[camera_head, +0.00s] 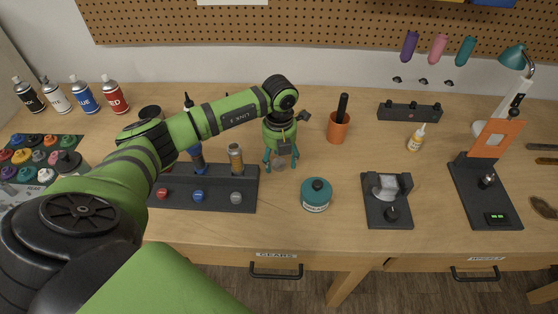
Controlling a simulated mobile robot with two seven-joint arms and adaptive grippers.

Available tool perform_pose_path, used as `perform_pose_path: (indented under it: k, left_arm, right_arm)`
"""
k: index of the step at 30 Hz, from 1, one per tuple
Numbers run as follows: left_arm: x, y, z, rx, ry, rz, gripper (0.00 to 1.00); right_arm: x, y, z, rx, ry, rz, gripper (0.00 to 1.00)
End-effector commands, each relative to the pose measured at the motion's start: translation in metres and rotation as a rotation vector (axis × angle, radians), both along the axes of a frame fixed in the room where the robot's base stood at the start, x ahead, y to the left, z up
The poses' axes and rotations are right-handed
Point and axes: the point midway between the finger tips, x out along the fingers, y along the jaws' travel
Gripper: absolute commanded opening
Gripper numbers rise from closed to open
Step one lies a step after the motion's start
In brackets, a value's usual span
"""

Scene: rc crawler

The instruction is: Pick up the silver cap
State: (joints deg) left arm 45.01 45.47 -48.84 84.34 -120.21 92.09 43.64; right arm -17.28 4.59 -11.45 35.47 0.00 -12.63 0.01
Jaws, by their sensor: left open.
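My left arm reaches in from the left, and its left gripper (281,165) points down just above the table, right of the black rack. Its teal fingers are apart. My right gripper is out of view.
A teal tin (316,194) stands right of and nearer than the gripper. An orange cup (338,128) stands behind to the right. A black stand (386,212) lies farther right. Spray cans (84,96) and paint pots are at left. Table between gripper and tin is clear.

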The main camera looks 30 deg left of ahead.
Motion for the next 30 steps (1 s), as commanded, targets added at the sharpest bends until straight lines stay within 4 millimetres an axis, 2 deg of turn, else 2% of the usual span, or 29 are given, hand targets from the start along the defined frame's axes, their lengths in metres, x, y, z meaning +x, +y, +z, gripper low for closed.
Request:
perform_pose_path:
  k: [3,6,9,23,26,30]
  left_arm:
    - [0.000,0.000,0.000,0.000,0.000,-0.001,0.64]
    - [0.000,0.000,0.000,0.000,0.000,-0.001,0.40]
    - [0.000,0.000,0.000,0.000,0.001,-0.001,0.23]
    - [0.001,0.000,0.005,-0.002,-0.002,0.000,0.23]
    - [0.001,0.000,0.013,-0.001,-0.003,-0.002,0.23]
    - [0.002,0.000,0.034,0.000,-0.006,-0.001,0.23]
  right_arm:
    - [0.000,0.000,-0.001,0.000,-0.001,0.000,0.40]
    - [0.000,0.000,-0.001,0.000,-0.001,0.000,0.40]
    - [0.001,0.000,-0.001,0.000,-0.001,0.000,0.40]
    - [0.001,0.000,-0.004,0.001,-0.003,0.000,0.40]
    - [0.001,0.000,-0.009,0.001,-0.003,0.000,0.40]
    - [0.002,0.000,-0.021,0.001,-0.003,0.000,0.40]
